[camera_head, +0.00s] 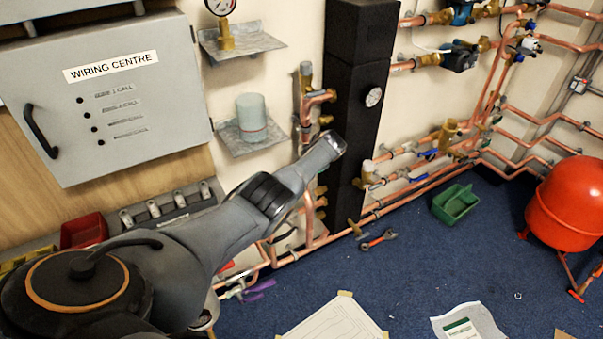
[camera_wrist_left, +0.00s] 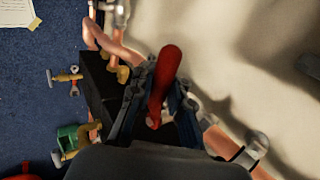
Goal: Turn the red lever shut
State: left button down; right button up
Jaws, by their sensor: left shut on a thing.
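The red lever (camera_wrist_left: 165,78) shows in the left wrist view, pointing up the picture between the two dark fingers of my left gripper (camera_wrist_left: 163,92). The fingers are closed on it from both sides. The lever's lower end and its valve body are mostly hidden by the gripper. In the head view my left arm reaches in from the left across the copper pipework, and I cannot make out the gripper or the held lever there. My right gripper is in neither view.
Copper pipes (camera_head: 415,187) run along the wall beside a black column (camera_head: 354,100). A grey wiring cabinet (camera_head: 120,110) hangs at left. A green tray (camera_head: 455,203), a wrench (camera_head: 380,239) and a red vessel (camera_head: 572,205) are on or near the blue floor.

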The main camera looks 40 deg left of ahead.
pick_arm(q)
jog(key=shift+w+d+r, duration=0.1)
jog(key=shift+d+r, duration=0.05)
jog(key=c, duration=1.4)
grip_release()
jog(key=shift+d+r, duration=0.1)
jog(key=shift+o, duration=0.6)
jog(key=shift+d+r, duration=0.1)
jog(key=shift+r, duration=0.1)
jog(key=shift+a+f, duration=0.15)
jog(key=shift+a, duration=0.05)
jog(key=v, duration=1.2)
jog(key=shift+d, duration=0.25)
